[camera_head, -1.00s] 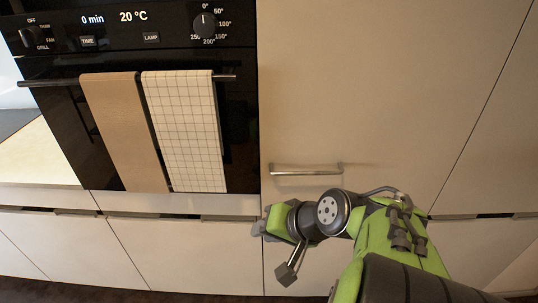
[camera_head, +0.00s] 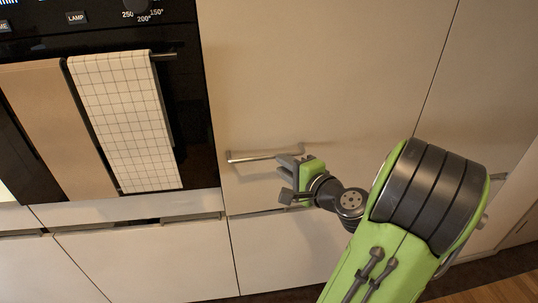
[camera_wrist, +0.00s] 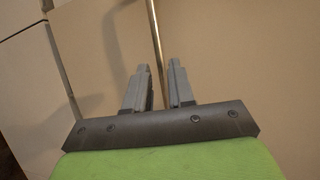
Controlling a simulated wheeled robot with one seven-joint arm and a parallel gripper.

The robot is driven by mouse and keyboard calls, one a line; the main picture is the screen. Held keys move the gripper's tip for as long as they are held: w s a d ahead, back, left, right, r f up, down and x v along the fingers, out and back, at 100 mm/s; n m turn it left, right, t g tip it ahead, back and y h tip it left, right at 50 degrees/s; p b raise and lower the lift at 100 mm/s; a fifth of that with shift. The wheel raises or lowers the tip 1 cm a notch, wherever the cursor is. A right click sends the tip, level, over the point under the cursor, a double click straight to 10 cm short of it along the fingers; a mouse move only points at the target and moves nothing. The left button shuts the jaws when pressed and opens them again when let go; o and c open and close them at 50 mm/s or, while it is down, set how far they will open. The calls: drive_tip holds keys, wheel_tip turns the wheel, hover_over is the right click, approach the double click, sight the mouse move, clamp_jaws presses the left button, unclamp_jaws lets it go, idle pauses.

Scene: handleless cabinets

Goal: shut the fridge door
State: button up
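The tall cream panel (camera_head: 310,70) right of the oven carries a horizontal metal bar handle (camera_head: 262,157); I take it as the fridge door. It looks about flush with the fronts around it, but I cannot tell if a small gap remains. My gripper (camera_head: 287,176) is at the right end of the handle. In the wrist view the fingers of my gripper (camera_wrist: 158,82) are apart, with the handle bar (camera_wrist: 154,35) showing between them. I cannot tell whether they touch it. The panel (camera_wrist: 230,50) fills the background there.
An oven (camera_head: 185,90) with a brown towel (camera_head: 55,125) and a checked towel (camera_head: 125,120) on its rail stands to the left. Drawer fronts (camera_head: 150,260) run below. Another tall cream panel (camera_head: 480,90) is to the right. Wooden floor (camera_head: 510,290) shows at the lower right.

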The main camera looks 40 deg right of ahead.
sight(269, 157)
drive_tip(key=x, duration=0.7)
drive_tip(key=shift+w+f, duration=0.1)
drive_tip(key=shift+w, duration=0.05)
drive_tip(key=shift+c, duration=0.3)
clamp_jaws()
